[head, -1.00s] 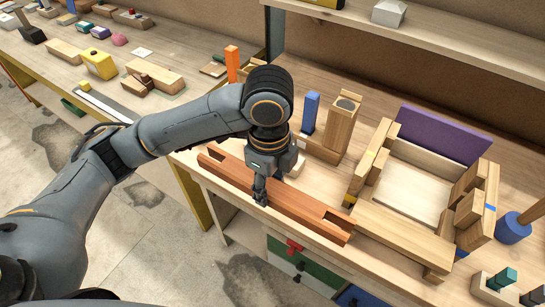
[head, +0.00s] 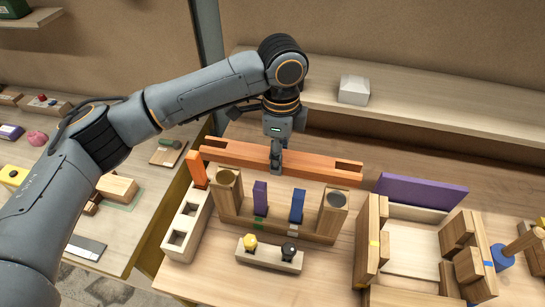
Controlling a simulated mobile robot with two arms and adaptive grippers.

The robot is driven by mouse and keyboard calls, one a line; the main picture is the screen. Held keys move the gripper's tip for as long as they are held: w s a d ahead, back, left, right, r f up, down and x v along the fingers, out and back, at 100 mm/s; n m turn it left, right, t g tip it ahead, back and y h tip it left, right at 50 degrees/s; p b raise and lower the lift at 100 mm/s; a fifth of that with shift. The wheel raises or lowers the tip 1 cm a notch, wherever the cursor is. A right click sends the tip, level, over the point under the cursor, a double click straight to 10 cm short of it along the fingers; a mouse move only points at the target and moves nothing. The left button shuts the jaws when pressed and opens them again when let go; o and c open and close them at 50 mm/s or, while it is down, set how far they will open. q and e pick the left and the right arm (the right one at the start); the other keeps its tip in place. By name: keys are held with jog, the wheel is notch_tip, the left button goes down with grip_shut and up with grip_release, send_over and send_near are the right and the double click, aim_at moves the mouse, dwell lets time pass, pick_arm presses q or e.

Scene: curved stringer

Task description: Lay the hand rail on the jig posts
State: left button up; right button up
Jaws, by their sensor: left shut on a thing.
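The hand rail (head: 320,167) is a long orange-brown wooden bar with a dark slot near each end. My left gripper (head: 276,168) points down and is shut on the rail near its middle. The jig (head: 290,228) is a pale wooden frame with a left post (head: 228,190) and a right post (head: 333,215), both with round marks on top. In the head view the rail shows just beyond the post tops, roughly along the line of the posts. Its height over them is hard to tell. My right gripper is not in view.
A purple block (head: 260,198) and a blue block (head: 297,206) stand between the posts. A white slotted block (head: 185,232) with an upright orange piece (head: 197,170) is at the left. A wooden box with a purple wall (head: 420,192) is at right. A shelf (head: 430,105) runs behind.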

pick_arm(q)
jog(key=shift+s+d+r, duration=0.2)
jog(key=shift+s+d, duration=0.05)
jog(key=shift+s, duration=0.1)
jog(key=shift+w+a+p, duration=0.1)
jog(key=shift+w+p, duration=0.05)
jog(key=shift+p, duration=0.3)
jog(key=shift+a+f, duration=0.1)
jog(key=shift+f, duration=1)
notch_tip(320, 180, down, 2)
jog(key=shift+f+b, duration=0.15)
jog(key=shift+b, duration=0.4)
jog(key=shift+f, duration=0.75)
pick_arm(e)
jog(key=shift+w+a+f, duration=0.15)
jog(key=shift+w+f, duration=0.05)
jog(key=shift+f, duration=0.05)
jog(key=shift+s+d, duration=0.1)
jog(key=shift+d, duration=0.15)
